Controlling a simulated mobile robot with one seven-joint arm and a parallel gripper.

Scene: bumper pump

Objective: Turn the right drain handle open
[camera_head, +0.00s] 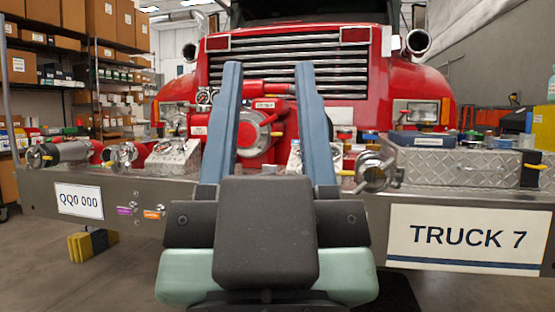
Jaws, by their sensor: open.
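My gripper (268,68) fills the middle foreground, its two blue fingers wide apart with nothing visible between them. Right of my gripper, a chrome fitting (375,172) with a round face and a yellow-tipped piece (346,173) stands on the bumper. A small black piece with a yellow end (537,165) shows at the far right. I cannot tell which of these is the right drain handle. No part of my gripper visibly touches either.
The silver bumper (365,215) spans the view, with a TRUCK 7 plate (468,238) at right and a QQ0 000 plate (79,201) at left. A diamond-plate box (455,167) sits right of the chrome fitting. A metal cylinder (72,152) lies at left.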

